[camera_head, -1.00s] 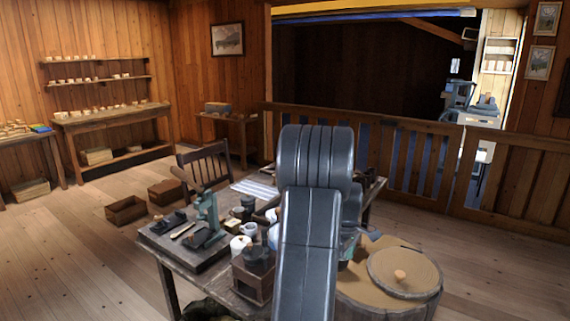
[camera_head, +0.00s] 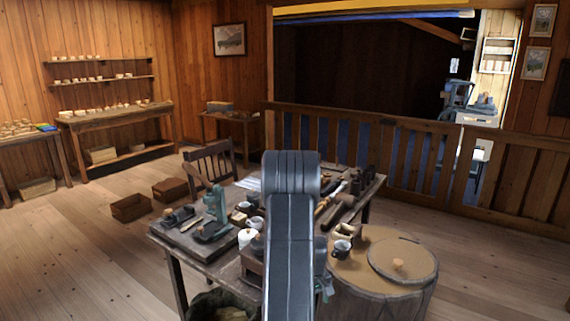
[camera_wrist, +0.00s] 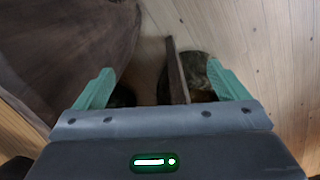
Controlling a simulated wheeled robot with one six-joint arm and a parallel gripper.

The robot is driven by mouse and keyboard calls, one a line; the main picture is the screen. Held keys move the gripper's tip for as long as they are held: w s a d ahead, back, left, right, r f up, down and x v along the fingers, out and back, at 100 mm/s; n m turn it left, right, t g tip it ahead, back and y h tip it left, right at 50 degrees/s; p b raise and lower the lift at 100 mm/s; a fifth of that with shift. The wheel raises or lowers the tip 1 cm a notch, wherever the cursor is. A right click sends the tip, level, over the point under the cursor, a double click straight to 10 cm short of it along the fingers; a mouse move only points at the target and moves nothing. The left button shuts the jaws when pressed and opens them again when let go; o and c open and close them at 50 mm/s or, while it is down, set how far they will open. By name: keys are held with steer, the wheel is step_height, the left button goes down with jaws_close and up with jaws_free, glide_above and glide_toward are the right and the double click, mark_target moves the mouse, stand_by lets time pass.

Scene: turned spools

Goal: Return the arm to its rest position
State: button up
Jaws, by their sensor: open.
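My arm (camera_head: 290,240) rises in the middle of the head view, folded up in front of the workbench, and hides part of the bench top. In the wrist view my gripper (camera_wrist: 160,88) shows two green fingers spread wide apart, with nothing between them. Below the fingers are the plank floor, a table leg (camera_wrist: 177,72) and a dark round thing (camera_wrist: 196,72) that is partly hidden. In the head view the fingers are hidden behind the arm, apart from a small greenish part near the arm's right edge.
The workbench (camera_head: 185,252) holds a green press (camera_head: 215,208), cups and tools. A chair (camera_head: 211,162) stands behind the bench.

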steer(key=s+a+f+m+p, duration=0.1)
steer(key=s+a+f+m, duration=0.3)
steer(key=f, duration=0.6)
steer(key=shift+s+a+f, duration=0.35)
steer(key=shift+s+a, duration=0.15)
steer(key=shift+a, duration=0.6)
